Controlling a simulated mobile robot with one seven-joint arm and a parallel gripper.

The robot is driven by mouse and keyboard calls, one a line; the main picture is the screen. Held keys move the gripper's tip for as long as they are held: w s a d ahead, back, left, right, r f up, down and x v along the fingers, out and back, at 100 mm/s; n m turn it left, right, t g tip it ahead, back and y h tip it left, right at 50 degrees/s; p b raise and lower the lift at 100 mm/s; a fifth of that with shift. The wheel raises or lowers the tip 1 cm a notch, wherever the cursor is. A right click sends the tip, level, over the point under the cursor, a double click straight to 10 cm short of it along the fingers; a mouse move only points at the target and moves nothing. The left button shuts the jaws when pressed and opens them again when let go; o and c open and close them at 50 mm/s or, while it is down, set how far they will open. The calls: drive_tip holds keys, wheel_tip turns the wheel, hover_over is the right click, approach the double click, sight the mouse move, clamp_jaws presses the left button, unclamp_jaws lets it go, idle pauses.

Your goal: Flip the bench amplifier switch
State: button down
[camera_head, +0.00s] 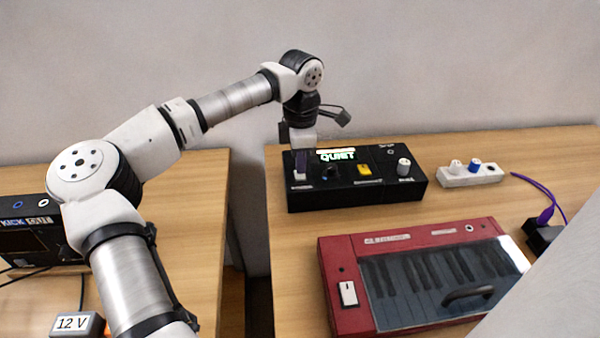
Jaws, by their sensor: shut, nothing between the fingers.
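A black box with a green lit display reading "QUIET" (345,193) lies on the right table; it looks like the bench amplifier, but I cannot read its name label. Its top has a white switch (299,182) at the left, a small dark knob or lever, a yellow switch (365,170) and a white knob (404,166). My gripper (303,172) points down over the box's left end. It is shut and empty, with its tips right at the white switch. I cannot tell whether they touch it. The gripper hides part of the switch and the box's left back edge.
A red keyboard (345,318) with a white rocker switch lies in front. A white power strip (485,179) and a dark block with a purple cable (548,214) are at right. A "KICK OUT" box (28,215) and a "12 V" block (75,324) lie left. A gap separates the tables.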

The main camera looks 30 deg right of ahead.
sight(301, 177)
drive_tip(key=shift+f+b, duration=0.65)
drive_tip(key=shift+f, duration=0.3)
idle(0.9)
drive_tip(key=shift+r, duration=0.1)
drive_tip(key=shift+r+p, duration=2.45)
drive_tip(key=shift+r, duration=1.05)
drive_tip(key=shift+f, duration=0.1)
